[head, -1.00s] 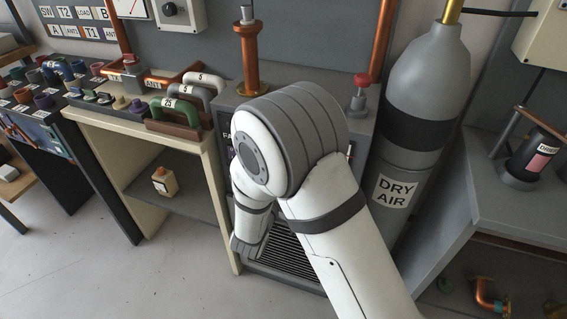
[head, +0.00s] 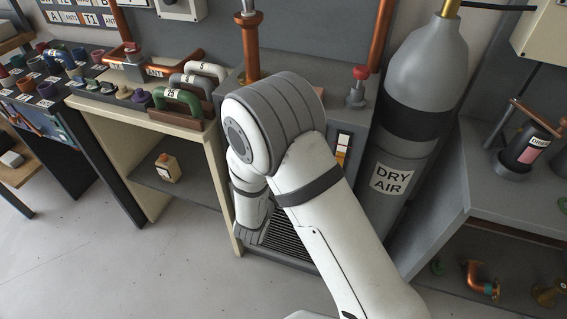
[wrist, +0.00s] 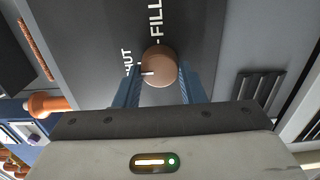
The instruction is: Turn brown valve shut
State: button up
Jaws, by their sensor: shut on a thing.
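The brown valve (wrist: 160,68) is a round brown knob on a dark panel in the wrist view. A short white mark on it points left, close to white lettering that reads "HUT", its start cut off or hidden. More lettering, "-FILL" (wrist: 156,25), lies above the knob. My gripper (wrist: 161,78) has its two blue fingers on either side of the knob and is shut on it. In the head view my arm hides the valve and gripper.
A grey "DRY AIR" cylinder (head: 393,178) stands right of my arm. A red-topped fitting (head: 358,86) and a copper post (head: 250,50) rise from the cabinet top. A bench (head: 150,120) with green and grey handles stands at left. The floor at left is clear.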

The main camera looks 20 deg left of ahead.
jog(key=o, duration=1)
jog(key=shift+s, duration=0.1)
jog(key=s, duration=0.7)
jog(key=shift+s+a, duration=0.3)
jog(key=shift+s, duration=0.05)
jog(key=shift+f, duration=0.1)
